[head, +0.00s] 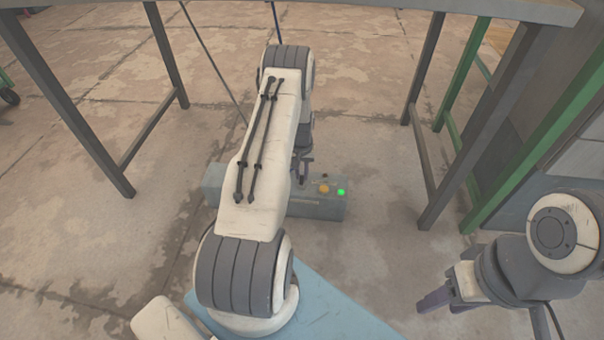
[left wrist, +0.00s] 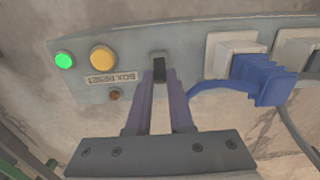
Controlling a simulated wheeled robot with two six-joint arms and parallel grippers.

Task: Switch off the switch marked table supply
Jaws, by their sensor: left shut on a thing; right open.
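A grey supply box (head: 322,208) lies on the floor under the table. In the left wrist view its panel (left wrist: 130,98) carries a small black switch (left wrist: 159,67). My left gripper (head: 303,172) reaches down to the box; in the left wrist view its two purple fingers (left wrist: 160,84) close on the switch from both sides. The fingers hide part of the switch, and I cannot tell its position. A label (left wrist: 112,77) beside it shows upside down and is hard to read. My right gripper (head: 440,302) is open and empty, away from the box.
A green lamp (left wrist: 64,60) is lit beside a yellow button (left wrist: 103,58). A blue plug (left wrist: 262,78) sits in a socket on the other side, its cable passing near my fingers. Table legs (head: 430,120) stand around the box. Floor between them is mostly clear.

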